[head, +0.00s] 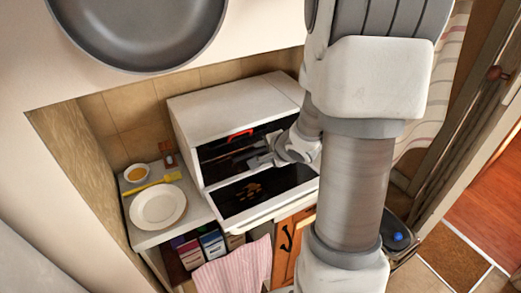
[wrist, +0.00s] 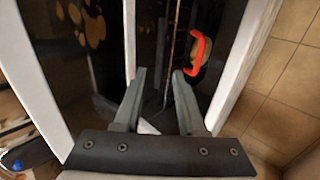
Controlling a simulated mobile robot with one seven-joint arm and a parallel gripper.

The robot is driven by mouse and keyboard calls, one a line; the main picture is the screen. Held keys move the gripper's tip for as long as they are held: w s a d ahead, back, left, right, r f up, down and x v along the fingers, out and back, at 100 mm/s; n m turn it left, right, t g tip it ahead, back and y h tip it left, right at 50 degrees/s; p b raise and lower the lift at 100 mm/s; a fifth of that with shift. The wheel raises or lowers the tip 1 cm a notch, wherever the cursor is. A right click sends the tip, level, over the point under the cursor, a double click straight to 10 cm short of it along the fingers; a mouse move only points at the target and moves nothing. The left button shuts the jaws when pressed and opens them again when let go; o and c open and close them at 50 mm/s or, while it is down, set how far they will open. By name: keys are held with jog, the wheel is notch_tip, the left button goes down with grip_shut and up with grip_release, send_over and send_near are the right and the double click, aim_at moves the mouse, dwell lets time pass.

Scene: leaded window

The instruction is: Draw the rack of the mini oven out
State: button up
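The mini oven (head: 232,98) is a white box on the counter, with its dark glass door (head: 262,190) folded down and open. The door also shows in the wrist view (wrist: 75,35) at the left, with brown blotches on it. My gripper (head: 262,160) is at the oven's open front, above the door. In the wrist view my gripper (wrist: 160,74) has its two grey fingers apart, pointing into the dark interior. A thin reddish-brown line, apparently the rack's edge (wrist: 172,45), runs between and beyond the fingertips. Contact cannot be told. Most of the rack is dark or hidden.
A bright red curved piece (head: 240,133) is in the oven's upper opening, also in the wrist view (wrist: 198,55). A white plate (head: 158,206), a small bowl (head: 136,173) and a yellow utensil (head: 155,183) lie left of the oven. A striped cloth (head: 235,268) hangs below.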

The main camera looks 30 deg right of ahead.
aim_at(252, 155)
jog(key=b+x, duration=0.4)
jog(key=x, duration=0.1)
jog(key=shift+w+f+b, duration=0.1)
jog(key=shift+f+b, duration=0.2)
jog(key=shift+b, duration=0.05)
jog(key=shift+b+x, duration=0.3)
jog(key=shift+x, duration=1.75)
jog(key=shift+r, duration=0.1)
